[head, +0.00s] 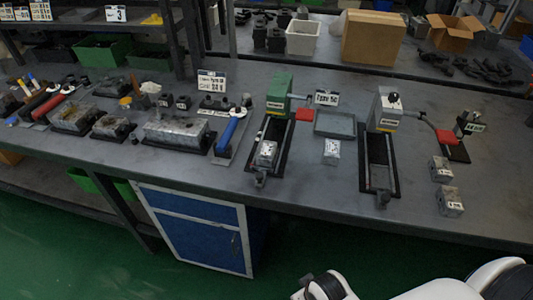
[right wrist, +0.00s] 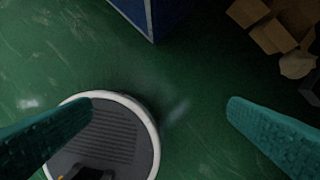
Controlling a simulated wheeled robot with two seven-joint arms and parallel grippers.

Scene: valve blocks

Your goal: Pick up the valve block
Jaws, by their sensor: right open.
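Several small grey metal valve blocks are on the workbench in the head view. One block (head: 441,168) and another block (head: 450,201) stand on the bare bench at the right. A third block (head: 331,152) sits below a grey tray, and a fourth block (head: 266,154) sits in the black fixture of the green-topped device. Which one is meant cannot be told. My right gripper (right wrist: 160,106) is open and empty, its teal fingers wide apart above the green floor, away from the blocks. My white right arm shows at the bottom of the head view. My left gripper is out of view.
The green device (head: 279,91) and a grey device (head: 386,108) stand on the bench (head: 480,220) with black fixtures. A shallow grey tray (head: 335,124) lies between them. Tools and larger metal blocks crowd the left. A blue cabinet (head: 200,232) is below. Cardboard boxes (right wrist: 270,35) lie on the floor.

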